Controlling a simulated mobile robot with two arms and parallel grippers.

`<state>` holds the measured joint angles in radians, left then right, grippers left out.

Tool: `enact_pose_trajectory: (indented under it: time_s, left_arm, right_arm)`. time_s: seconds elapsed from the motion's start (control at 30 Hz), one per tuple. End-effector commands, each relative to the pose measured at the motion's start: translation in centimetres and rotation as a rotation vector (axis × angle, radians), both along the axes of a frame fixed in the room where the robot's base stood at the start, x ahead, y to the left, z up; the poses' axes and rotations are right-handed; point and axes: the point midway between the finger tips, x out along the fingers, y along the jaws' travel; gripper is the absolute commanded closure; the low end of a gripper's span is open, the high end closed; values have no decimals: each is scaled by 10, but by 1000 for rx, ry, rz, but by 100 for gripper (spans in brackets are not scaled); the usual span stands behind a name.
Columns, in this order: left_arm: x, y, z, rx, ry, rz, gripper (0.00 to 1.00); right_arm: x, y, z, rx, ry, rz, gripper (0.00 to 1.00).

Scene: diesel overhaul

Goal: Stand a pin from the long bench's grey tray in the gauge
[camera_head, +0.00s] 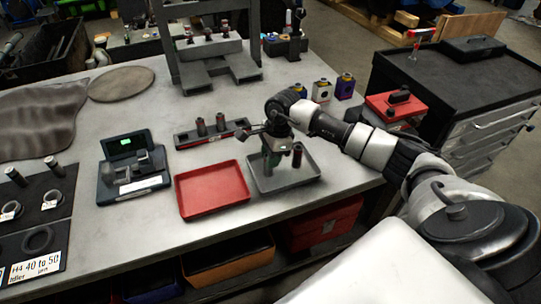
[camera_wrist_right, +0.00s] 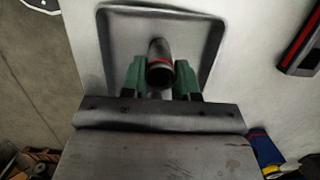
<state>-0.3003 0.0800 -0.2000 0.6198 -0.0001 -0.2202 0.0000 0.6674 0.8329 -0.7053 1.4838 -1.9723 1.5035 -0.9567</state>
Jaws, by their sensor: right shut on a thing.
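The grey tray (camera_head: 310,177) lies on the long bench, and its rim also shows in the right wrist view (camera_wrist_right: 212,40). The gauge (camera_head: 133,172), a dark unit with a lit green screen, stands left. My left gripper is out of view.
An empty red tray (camera_head: 212,190) lies between the gauge and the grey tray. Behind it is a red and black rack (camera_head: 185,139) with upright pins. Small blocks (camera_head: 321,90) stand at the back right. A dark board (camera_head: 28,225) with parts lies far left.

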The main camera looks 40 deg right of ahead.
Motion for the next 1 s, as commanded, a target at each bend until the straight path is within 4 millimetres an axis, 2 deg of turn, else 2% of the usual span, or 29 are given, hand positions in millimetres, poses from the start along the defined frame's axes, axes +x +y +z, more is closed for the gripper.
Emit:
enact_pose_trajectory:
  time_s: [1.0]
  left_arm:
    - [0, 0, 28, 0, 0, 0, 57]
  right_arm:
    - [0, 0, 51, 1, -1, 1, 94]
